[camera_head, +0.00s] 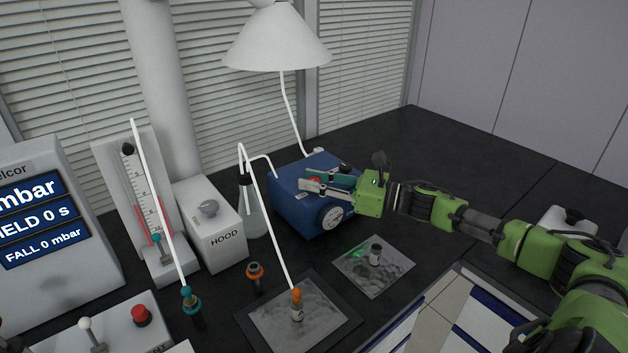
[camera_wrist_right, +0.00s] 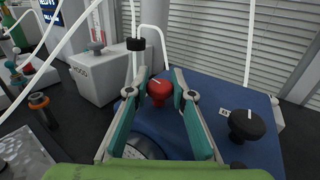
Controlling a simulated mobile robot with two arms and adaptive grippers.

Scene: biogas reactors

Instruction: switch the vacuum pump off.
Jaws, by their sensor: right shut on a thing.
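The vacuum pump (camera_head: 308,213) is a blue box with a round dial gauge (camera_head: 331,217) on its front. Its red knob (camera_wrist_right: 158,92) has a white pointer line and sits between the fingertips in the right wrist view. A black knob (camera_wrist_right: 247,125) stands to the right on the same blue top. My right gripper (camera_head: 310,184) reaches over the pump from the right. It is shut on the red knob, which its fingers mostly hide in the head view. My left gripper does not clearly show.
A flask (camera_head: 252,212) with white tubing stands left of the pump, beside the HOOD box (camera_head: 213,228). A white lamp-like hood (camera_head: 277,42) hangs above. The dark bench behind the arm is clear.

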